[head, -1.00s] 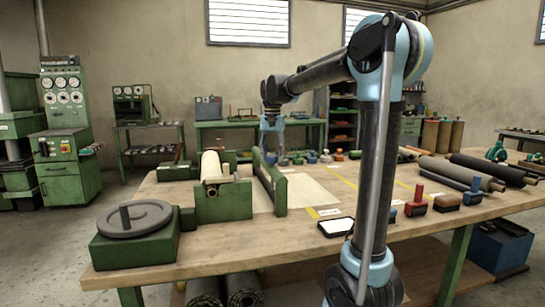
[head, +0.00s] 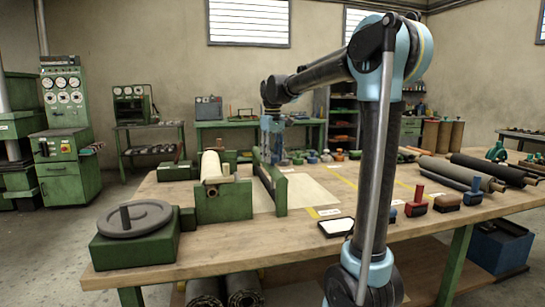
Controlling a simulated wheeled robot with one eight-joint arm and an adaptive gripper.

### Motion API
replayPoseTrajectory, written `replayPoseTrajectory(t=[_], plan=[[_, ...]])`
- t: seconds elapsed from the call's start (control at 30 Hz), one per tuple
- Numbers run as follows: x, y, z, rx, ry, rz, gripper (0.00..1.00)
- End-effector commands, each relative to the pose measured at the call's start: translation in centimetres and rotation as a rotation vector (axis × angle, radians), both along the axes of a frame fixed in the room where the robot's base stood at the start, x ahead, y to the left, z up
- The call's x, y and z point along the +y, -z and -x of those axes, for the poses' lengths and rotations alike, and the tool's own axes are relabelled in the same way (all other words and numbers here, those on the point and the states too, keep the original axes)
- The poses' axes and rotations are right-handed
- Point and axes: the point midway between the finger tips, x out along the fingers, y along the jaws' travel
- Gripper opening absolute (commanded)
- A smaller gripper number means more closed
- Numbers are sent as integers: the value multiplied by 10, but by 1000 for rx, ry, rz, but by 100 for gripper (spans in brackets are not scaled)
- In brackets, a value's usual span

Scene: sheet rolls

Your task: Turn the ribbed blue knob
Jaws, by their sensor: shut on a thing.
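My gripper (head: 271,152) is at the far side of the wooden table, pointing down just behind the green upright plate. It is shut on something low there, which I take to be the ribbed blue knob. Its fingertips and the thing between them are small and partly hidden by the plate, so I cannot make out ribs or how far the knob is turned. To the right of my gripper stands a row of small knobs, among them a blue-grey one (head: 312,157) and a red-brown one (head: 326,156).
The green plate (head: 280,196) and a roll holder (head: 224,204) with a cream roll stand close in front. A grey handwheel (head: 135,219) is at the front left. A pale sheet (head: 314,195) lies flat mid-table.

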Motion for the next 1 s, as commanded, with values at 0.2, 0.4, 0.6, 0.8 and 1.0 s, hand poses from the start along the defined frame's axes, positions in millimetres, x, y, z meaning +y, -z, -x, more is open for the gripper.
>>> replayPoseTrajectory(t=[0.2, 0.4, 0.6, 0.8, 1.0], plan=[[-1, 0, -2, -4, -203, 2, 19], [-1, 0, -2, -3, -393, 2, 19], [-1, 0, -2, -4, -583, 3, 19], [-1, 0, -2, -3, -773, 4, 19], [-1, 0, -2, -3, -962, 3, 19]])
